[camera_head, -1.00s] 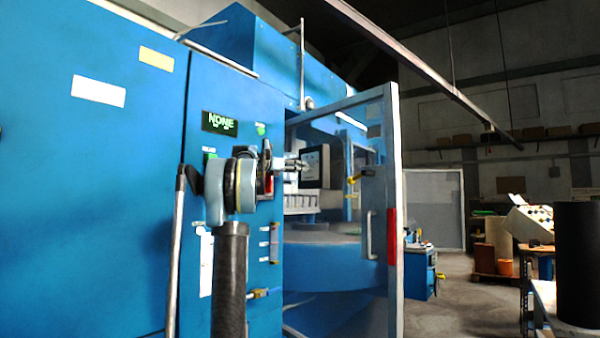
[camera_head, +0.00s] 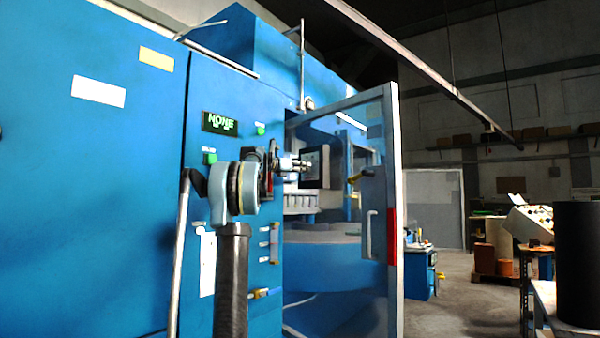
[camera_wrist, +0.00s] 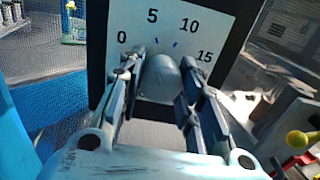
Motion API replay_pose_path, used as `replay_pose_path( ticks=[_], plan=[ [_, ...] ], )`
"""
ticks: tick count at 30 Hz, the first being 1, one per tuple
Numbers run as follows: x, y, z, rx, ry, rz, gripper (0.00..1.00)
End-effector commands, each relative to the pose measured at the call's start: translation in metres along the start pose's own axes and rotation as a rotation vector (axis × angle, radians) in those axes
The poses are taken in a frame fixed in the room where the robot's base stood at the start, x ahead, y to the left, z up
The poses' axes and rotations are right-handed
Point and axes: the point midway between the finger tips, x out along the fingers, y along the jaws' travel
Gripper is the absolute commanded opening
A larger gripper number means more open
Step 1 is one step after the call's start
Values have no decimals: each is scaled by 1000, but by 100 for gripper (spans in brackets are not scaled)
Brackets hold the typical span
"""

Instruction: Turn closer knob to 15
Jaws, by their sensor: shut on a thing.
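A grey rounded knob (camera_wrist: 160,80) sits on a white dial plate (camera_wrist: 196,22) marked 0, 5, 10 and 15, with small blue marks above the knob. My gripper (camera_wrist: 163,62) has one finger on each side of the knob and is shut on it. The knob's pointer is hidden or too unclear to read. In the head view, my gripper (camera_head: 300,163) reaches right to the dark-framed panel (camera_head: 315,168) inside the machine's doorway. The knob itself is hidden there by the gripper. A second knob cannot be made out.
The blue machine cabinet (camera_head: 90,200) fills the left, with a display (camera_head: 220,122) reading NONE. A framed clear door (camera_head: 392,220) stands open right of the arm. A round table (camera_head: 330,252) lies below the panel.

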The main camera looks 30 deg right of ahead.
Motion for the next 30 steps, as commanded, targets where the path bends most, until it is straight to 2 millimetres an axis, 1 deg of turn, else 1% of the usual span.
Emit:
replay_pose_path(
  ticks=[5,11,17,30],
  plan=[
    [0,2,0,16,-1,3,8],
    [-1,2,0,94,0,4,8],
    [-1,3,0,242,0,4,8],
    [-1,4,1,659,2,5,8]
  ],
)
